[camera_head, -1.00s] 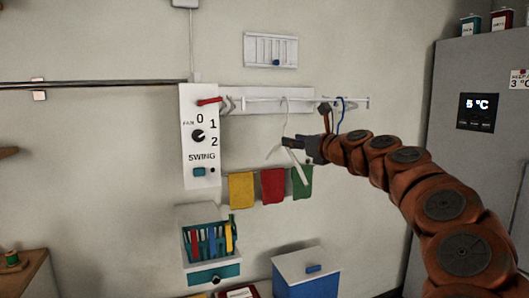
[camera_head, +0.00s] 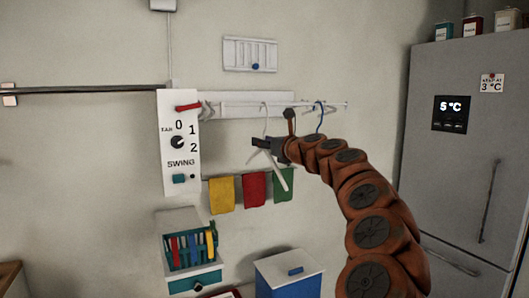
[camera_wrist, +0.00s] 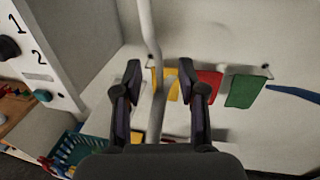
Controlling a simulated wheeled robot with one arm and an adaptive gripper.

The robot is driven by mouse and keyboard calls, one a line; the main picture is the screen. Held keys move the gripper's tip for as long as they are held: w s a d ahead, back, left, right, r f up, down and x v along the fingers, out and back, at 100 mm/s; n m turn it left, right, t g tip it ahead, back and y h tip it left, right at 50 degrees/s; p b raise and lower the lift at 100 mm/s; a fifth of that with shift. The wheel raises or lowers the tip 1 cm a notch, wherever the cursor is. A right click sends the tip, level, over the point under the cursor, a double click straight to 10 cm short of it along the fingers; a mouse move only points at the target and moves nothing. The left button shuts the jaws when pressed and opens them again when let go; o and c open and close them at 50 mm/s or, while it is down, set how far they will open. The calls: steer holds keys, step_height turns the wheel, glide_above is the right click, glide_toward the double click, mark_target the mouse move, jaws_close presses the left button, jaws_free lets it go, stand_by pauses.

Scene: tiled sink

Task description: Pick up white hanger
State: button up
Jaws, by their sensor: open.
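The white hanger (camera_head: 282,179) hangs from the wall rail (camera_head: 225,110) in the head view, its middle partly hidden by my gripper (camera_head: 262,145). In the wrist view a white bar of the hanger (camera_wrist: 149,32) runs down from the top edge and passes between the spread fingers of my gripper (camera_wrist: 160,80). The fingers are open, with space on both sides of the bar. I cannot tell whether the bar lies fully within their depth.
A blue hanger (camera_head: 319,115) hangs close by on the right. Yellow (camera_head: 221,194), red (camera_head: 254,190) and green (camera_head: 284,186) cloths hang below. A white switch panel (camera_head: 180,145) is on the left. A grey fridge (camera_head: 460,150) stands at right.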

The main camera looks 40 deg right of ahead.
steer(key=shift+w, duration=0.1)
jaws_close()
stand_by(0.3)
